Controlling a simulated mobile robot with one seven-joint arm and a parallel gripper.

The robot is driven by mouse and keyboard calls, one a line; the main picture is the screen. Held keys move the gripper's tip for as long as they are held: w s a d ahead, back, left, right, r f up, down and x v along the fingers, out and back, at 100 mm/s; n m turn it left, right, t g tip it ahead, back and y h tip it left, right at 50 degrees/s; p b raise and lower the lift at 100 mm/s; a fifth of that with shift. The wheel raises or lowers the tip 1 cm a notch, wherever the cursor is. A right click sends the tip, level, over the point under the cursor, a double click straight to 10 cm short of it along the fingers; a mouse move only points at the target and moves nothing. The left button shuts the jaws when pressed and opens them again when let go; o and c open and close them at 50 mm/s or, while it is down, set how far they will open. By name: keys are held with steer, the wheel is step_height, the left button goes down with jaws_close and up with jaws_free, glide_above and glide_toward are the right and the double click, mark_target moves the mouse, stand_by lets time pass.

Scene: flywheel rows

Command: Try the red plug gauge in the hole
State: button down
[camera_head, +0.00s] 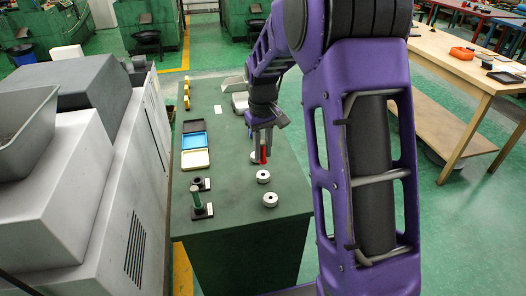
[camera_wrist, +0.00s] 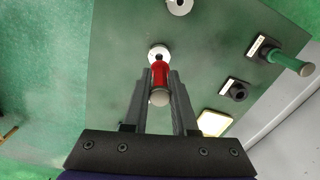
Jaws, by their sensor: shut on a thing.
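My gripper (camera_wrist: 158,88) is shut on the red plug gauge (camera_wrist: 160,72), a red handle with a grey round end toward the wrist camera. In the head view the red plug gauge (camera_head: 264,156) hangs below my gripper (camera_head: 261,148). Its far end overlaps a pale ring-shaped part with a dark hole (camera_wrist: 155,52) in the wrist view. I cannot tell whether it is in the hole or above it. Two more such parts, a middle one (camera_head: 263,176) and a near one (camera_head: 270,200), stand nearer the front of the green bench.
A green plug gauge (camera_head: 196,198) stands in a labelled black holder at the bench's left; an empty black holder (camera_wrist: 236,89) is beside it. A blue tray (camera_head: 194,141) and a yellow-edged tray (camera_head: 195,159) lie behind. A grey machine (camera_head: 110,190) borders the bench's left.

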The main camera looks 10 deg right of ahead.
mark_target(263, 160)
steer(key=shift+r, duration=1.2)
steer(key=shift+f+b, duration=1.5)
steer(key=shift+f, duration=1.15)
steer(key=shift+f, duration=0.5)
steer(key=shift+r, duration=0.1)
steer(key=shift+r+p, duration=1.25)
steer(key=shift+r, duration=0.3)
